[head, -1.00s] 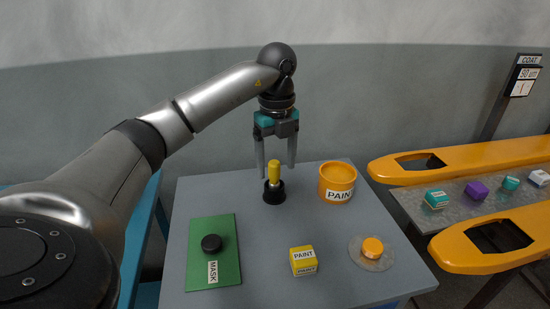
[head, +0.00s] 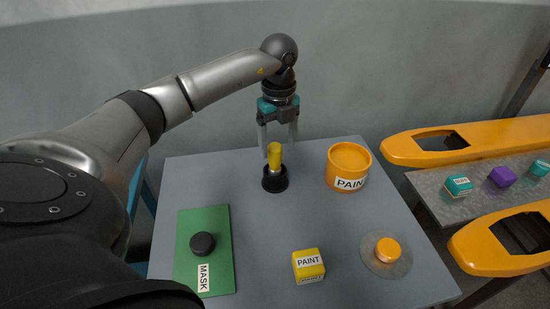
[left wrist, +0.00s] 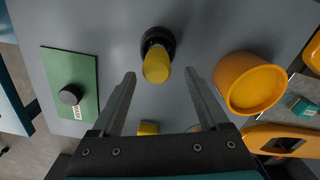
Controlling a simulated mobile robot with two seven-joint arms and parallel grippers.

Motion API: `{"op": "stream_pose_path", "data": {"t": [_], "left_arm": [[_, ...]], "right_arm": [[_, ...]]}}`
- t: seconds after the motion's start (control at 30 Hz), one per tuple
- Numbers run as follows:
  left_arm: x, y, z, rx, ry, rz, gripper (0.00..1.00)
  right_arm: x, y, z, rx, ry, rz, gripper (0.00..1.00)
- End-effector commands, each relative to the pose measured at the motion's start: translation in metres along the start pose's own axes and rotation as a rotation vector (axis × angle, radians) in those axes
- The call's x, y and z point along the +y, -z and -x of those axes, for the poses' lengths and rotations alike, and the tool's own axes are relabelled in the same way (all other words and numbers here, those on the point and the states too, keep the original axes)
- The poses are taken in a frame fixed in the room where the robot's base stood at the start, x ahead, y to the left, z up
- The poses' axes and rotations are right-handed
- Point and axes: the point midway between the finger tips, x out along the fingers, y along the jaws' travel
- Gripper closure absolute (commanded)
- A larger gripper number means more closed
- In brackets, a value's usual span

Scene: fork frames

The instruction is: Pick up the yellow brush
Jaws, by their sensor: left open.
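The yellow brush (head: 275,158) stands upright in a round black holder (head: 275,183) on the grey table. In the left wrist view the brush (left wrist: 156,66) is seen from above, its yellow end toward the camera and the black holder (left wrist: 158,38) behind it. My left gripper (head: 278,150) points down at the brush, open and empty. In the left wrist view its fingertips (left wrist: 160,73) are apart on either side of the brush's yellow end. Whether they reach below its top is hard to tell. My right gripper is not in view.
An orange paint pot (head: 348,168) stands close right of the brush. A green mat (head: 218,275) with a black disc (head: 202,244), a yellow paint box (head: 308,265) and an orange knob on a clear disc (head: 388,249) lie nearer. An orange forked frame (head: 480,139) is at right.

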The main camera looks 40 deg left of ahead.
Motion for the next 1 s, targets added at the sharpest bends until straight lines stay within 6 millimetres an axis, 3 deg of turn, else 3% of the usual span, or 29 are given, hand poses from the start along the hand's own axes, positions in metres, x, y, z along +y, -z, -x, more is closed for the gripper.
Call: {"op": "stream_pose_path", "data": {"t": [0.33,0.6,0.83,1.0], "left_arm": [[0.002,-0.003,-0.025,0.000,-0.001,0.002,0.22],[0.004,-0.008,-0.063,0.000,0.001,0.001,0.22],[0.004,-0.009,-0.064,-0.001,0.002,0.001,0.22],[0.004,-0.009,-0.064,-0.001,0.002,0.001,0.40]], "right_arm": [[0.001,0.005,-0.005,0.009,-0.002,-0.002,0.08],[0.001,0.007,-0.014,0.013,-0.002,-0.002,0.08],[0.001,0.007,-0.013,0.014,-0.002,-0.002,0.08],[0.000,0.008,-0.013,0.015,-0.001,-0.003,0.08]]}}
